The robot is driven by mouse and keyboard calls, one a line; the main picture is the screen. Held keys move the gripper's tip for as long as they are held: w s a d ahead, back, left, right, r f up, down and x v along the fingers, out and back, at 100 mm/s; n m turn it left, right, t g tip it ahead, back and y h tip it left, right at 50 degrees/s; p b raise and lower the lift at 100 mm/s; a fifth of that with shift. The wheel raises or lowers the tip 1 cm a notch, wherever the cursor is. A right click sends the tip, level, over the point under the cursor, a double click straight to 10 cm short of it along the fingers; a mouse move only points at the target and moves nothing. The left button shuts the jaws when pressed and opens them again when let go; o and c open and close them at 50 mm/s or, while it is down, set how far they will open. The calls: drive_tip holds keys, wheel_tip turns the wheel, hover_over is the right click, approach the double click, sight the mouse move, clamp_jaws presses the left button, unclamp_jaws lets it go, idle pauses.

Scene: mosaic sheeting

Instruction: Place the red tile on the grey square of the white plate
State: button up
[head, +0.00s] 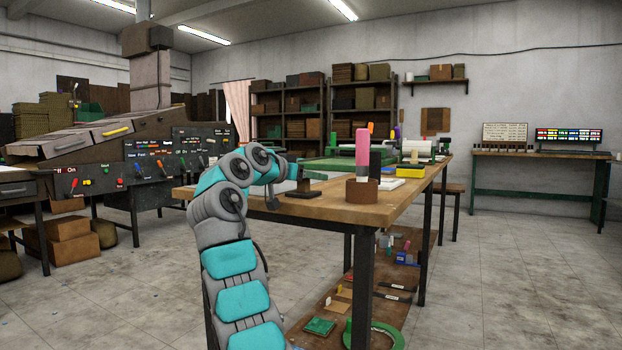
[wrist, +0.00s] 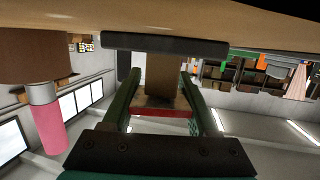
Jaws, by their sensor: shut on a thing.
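My gripper (wrist: 165,105) has its two green fingers on either side of a thin red piece, which looks like the red tile (wrist: 165,113), and is shut on it. The piece sits at the end of a brown upright on a dark-based stand (wrist: 165,45); I cannot tell whether they touch. In the head view my gripper (head: 297,173) is at the near left end of the wooden table, by the stand (head: 304,192), and the tile is not clear.
A brown round pot (head: 361,191) holding a pink-handled tool (head: 362,148) stands on the table (head: 400,200) right of my gripper; it is at the left in the wrist view (wrist: 30,55). A yellow box (head: 411,171) and a green-edged frame (head: 345,167) stand farther back.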

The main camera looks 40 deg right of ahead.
drive_tip(key=shift+f+b, duration=0.3)
drive_tip(key=shift+b, duration=0.05)
drive_tip(key=o, duration=1.3)
drive_tip(key=shift+r, duration=0.1)
drive_tip(key=shift+o, duration=0.2)
drive_tip(key=shift+r+p, duration=0.15)
drive_tip(key=shift+p, duration=0.3)
